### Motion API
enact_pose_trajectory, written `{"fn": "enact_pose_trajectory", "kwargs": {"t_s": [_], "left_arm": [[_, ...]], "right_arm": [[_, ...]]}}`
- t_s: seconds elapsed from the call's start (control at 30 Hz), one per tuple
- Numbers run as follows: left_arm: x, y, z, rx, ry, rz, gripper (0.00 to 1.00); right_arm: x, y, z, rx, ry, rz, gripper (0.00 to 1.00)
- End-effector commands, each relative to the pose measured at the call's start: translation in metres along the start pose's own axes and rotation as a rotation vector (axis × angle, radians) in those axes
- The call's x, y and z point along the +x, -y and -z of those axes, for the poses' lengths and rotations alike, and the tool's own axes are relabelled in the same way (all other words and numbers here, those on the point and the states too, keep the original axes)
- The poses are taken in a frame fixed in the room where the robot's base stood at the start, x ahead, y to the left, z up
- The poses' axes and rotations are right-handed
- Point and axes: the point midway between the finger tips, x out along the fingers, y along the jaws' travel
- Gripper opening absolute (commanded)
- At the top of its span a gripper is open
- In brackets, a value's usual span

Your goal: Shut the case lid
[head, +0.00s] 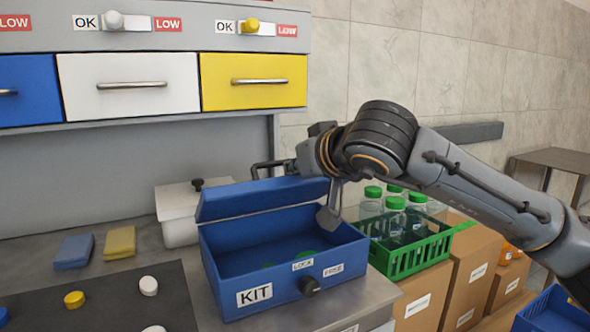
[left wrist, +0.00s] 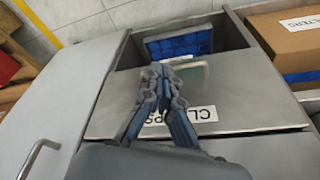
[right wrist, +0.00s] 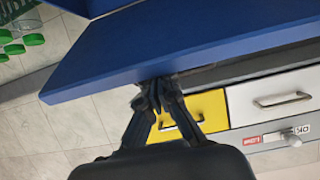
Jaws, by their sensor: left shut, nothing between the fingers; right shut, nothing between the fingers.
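The blue case (head: 225,276), labelled KIT, stands on the grey counter, and a few green things show inside it. Its blue lid (head: 262,198) is raised and tilted at the back; the lid also fills the upper part of the right wrist view (right wrist: 190,45). My right gripper (right wrist: 156,88) is shut and empty, its fingertips at the lid's edge; I cannot tell whether they touch. In the head view my right wrist is behind the lid's right end. A dark knob (head: 310,286) between labels, one reading FREE, is on the case front. My left gripper (left wrist: 165,75) is shut and empty.
A green crate (head: 410,257) with bottles stands right of the case, near cardboard boxes (head: 465,290). A white pot (head: 180,215) stands behind left. In the left wrist view, an open drawer (left wrist: 190,90) holding blue things lies by my left gripper. Yellow and white drawers hang above the counter.

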Motion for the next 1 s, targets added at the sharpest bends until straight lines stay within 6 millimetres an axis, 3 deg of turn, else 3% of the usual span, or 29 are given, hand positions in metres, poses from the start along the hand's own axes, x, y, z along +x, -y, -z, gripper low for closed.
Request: {"fn": "enact_pose_trajectory", "kwargs": {"t_s": [1.0], "left_arm": [[-0.04,0.002,0.009,-0.002,-0.038,0.004,0.0]], "right_arm": [[-0.002,0.0,-0.009,-0.001,-0.037,0.001,0.0]]}}
